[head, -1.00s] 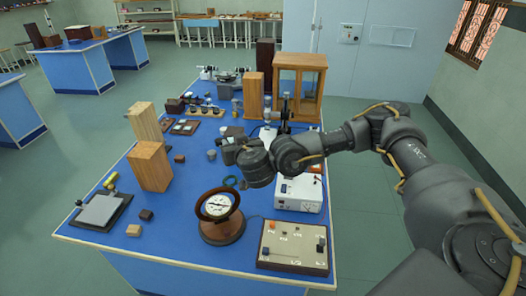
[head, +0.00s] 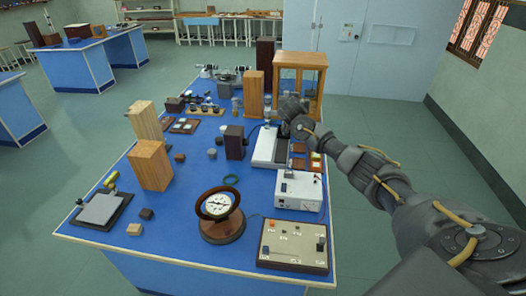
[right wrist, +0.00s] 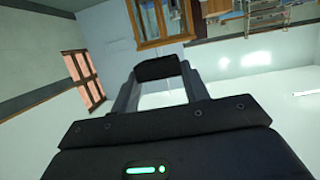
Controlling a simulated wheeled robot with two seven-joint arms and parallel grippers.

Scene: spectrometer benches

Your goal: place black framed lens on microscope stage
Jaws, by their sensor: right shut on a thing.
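My right gripper (right wrist: 160,72) is shut on a black piece (right wrist: 158,68), seen between its fingertips in the right wrist view. It looks like the black framed lens, seen edge-on; its glass cannot be made out. In the head view my right arm reaches to the back right of the blue bench, and its wrist covers the fingers and the held piece. The microscope is mostly or wholly hidden behind that wrist, so its stage cannot be seen. My left gripper is in neither view.
A wood-framed glass cabinet (head: 301,72) and a tall wooden block (head: 254,92) stand close behind my right wrist. A white instrument (head: 268,148), a dark box (head: 235,142) and a white power unit (head: 298,190) stand nearer. The blue bench (head: 190,185) is clear at front-centre left.

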